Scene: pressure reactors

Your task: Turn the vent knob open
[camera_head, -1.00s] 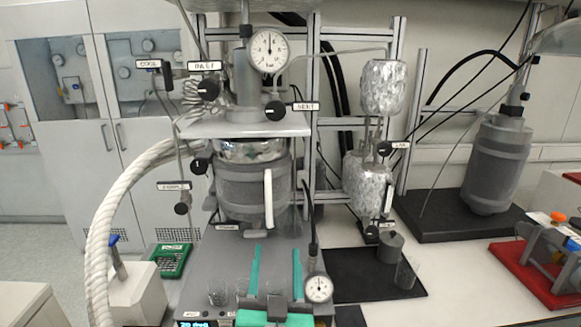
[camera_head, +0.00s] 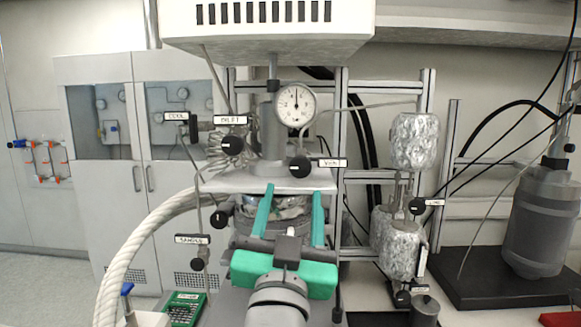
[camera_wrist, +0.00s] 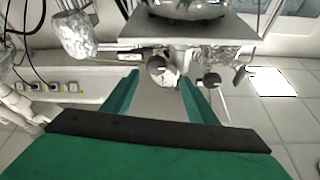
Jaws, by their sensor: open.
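The vent knob (camera_head: 300,167) is a round black knob at the front edge of the reactor head, with a white VENT label (camera_head: 332,163) to its right. Its exact turn angle is too small to read. My gripper (camera_head: 292,205), with green fingers, is open and empty, below and in front of the knob in the head view. In the wrist view, which looks turned over, the knob (camera_wrist: 156,65) shows between the fingertips (camera_wrist: 158,76), apparently apart from them. My gripper hides much of the reactor vessel below.
A pressure gauge (camera_head: 296,104) stands above the vent knob. The inlet knob (camera_head: 232,146) and cooling knob (camera_head: 193,126) are to its left. Foil-wrapped cylinders (camera_head: 413,142) on a metal frame stand to the right. A white hose (camera_head: 130,262) curves at the left.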

